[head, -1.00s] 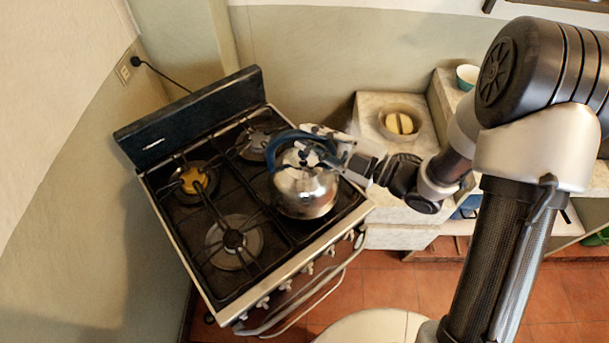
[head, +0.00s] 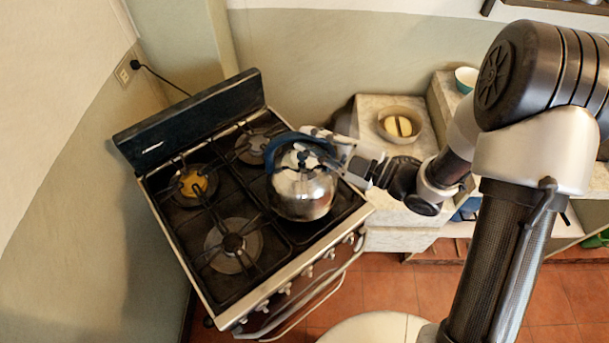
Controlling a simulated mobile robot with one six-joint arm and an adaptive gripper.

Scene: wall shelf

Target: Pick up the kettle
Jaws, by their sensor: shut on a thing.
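The kettle (head: 303,193) is a shiny steel pot with a dark blue arched handle (head: 279,146). It shows upright over the front right part of the stove (head: 218,314). My gripper (head: 322,148) comes in from the right and is shut on the kettle's handle near its top right. The fingertips partly overlap the handle and lid, so the exact grip is hard to see. Whether the kettle's base touches the grate cannot be told from this view.
A bowl with yellow pieces (head: 399,126) stands on the pale counter right of the stove. A teal cup (head: 466,77) sits on a higher ledge. The other burners, including one with a yellow cap (head: 192,184), are bare. The stove's raised back panel (head: 188,117) stands behind.

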